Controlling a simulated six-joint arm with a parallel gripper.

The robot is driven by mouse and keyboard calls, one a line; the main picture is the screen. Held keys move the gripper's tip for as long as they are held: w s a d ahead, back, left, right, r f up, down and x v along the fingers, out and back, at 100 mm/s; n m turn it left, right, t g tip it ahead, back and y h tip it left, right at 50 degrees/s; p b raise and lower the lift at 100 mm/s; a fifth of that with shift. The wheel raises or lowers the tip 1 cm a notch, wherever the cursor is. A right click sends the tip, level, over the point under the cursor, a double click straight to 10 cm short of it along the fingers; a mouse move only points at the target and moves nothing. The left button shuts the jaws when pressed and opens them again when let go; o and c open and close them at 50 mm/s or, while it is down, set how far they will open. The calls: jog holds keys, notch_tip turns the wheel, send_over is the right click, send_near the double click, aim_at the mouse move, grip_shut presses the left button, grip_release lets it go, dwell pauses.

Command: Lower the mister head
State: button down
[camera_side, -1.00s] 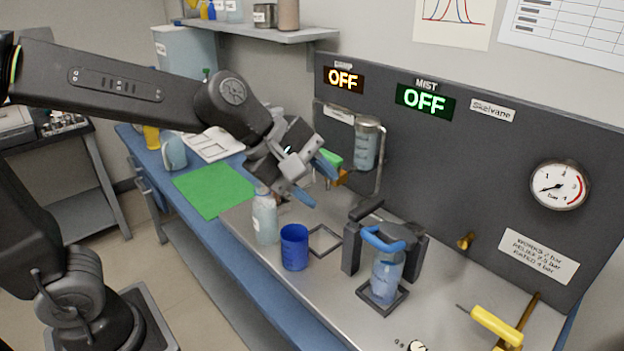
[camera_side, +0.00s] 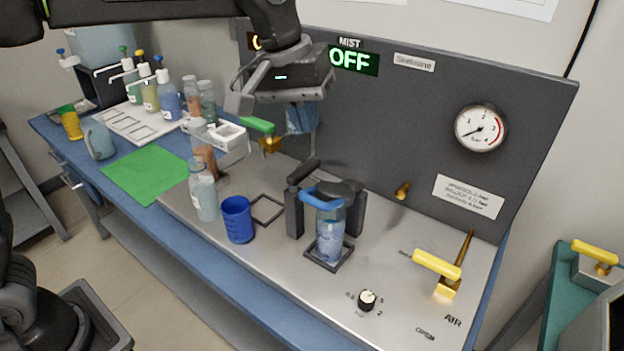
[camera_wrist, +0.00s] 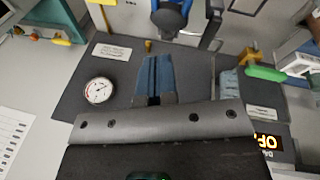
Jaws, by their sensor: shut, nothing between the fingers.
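The mister head (camera_side: 345,187) is a dark block with a blue handle (camera_side: 322,198), carried between dark posts above a clear bottle of bluish liquid (camera_side: 330,238). The bottle stands upright in a square dark frame; whether the head touches its top is unclear. In the wrist view the blue handle (camera_wrist: 170,18) shows at the top edge. My gripper (camera_side: 303,122) is above and behind the mister, up near the panel, and apart from it. Its blue fingers (camera_wrist: 153,68) are together and empty in the wrist view.
A blue cup (camera_side: 238,220) and bottles stand left of the mister. A green-handled valve (camera_side: 258,125) is close to my gripper. A yellow-handled valve (camera_side: 437,264) and a dial knob (camera_side: 367,299) are right. The MIST sign (camera_side: 353,60) reads OFF.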

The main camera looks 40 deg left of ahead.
jog(key=w+m+y, duration=0.2)
jog(key=m, duration=0.1)
send_over(312, 197)
jog(key=w, duration=0.3)
jog(key=shift+g, duration=0.3)
notch_tip(312, 197, down, 10)
jog(key=shift+r, duration=0.1)
jog(key=shift+s+f, duration=1.15)
jog(key=shift+f, duration=0.25)
jog(key=shift+s+f, duration=0.3)
jog(key=shift+f, duration=0.15)
notch_tip(312, 197, down, 6)
jog(key=s+t, duration=0.2)
jog(key=t, duration=0.1)
jog(key=shift+s+t, duration=0.15)
jog(key=shift+t, duration=0.25)
